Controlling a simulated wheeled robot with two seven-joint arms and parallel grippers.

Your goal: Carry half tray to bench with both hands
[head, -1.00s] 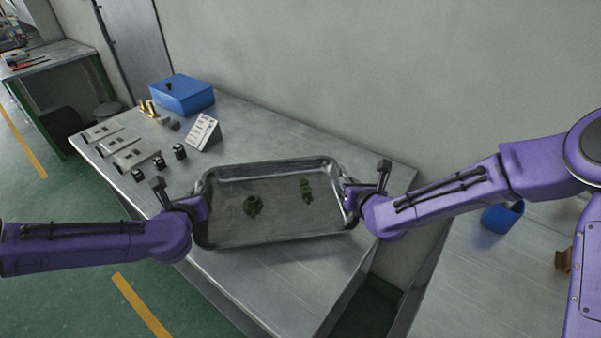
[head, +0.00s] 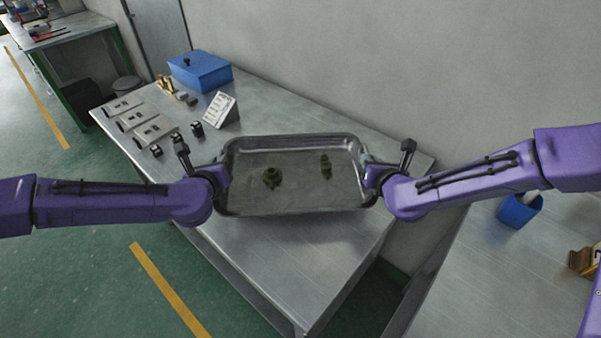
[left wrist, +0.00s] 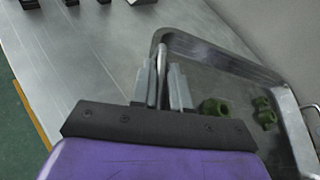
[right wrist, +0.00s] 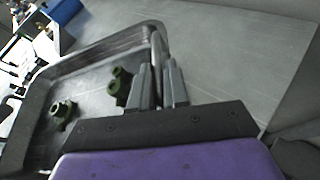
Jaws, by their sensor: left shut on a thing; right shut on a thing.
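A shallow metal tray (head: 300,200) is held between my two grippers over the metal bench (head: 290,260). Two dark green parts lie in it: a round one (head: 271,177) on the left and a narrower one (head: 326,166) on the right. My left gripper (head: 222,176) is shut on the tray's left handle, and its fingers (left wrist: 166,85) close on the bar in the left wrist view. My right gripper (head: 368,176) is shut on the right handle, as the right wrist view shows (right wrist: 160,82). Whether the tray's underside touches the bench is hard to tell.
On the bench's far left stand a blue box (head: 201,71), a tilted white card (head: 221,110), brass pieces, several flat blocks (head: 138,117) and small black items. The bench's front right part is clear. A blue cup (head: 519,210) stands on another surface at right.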

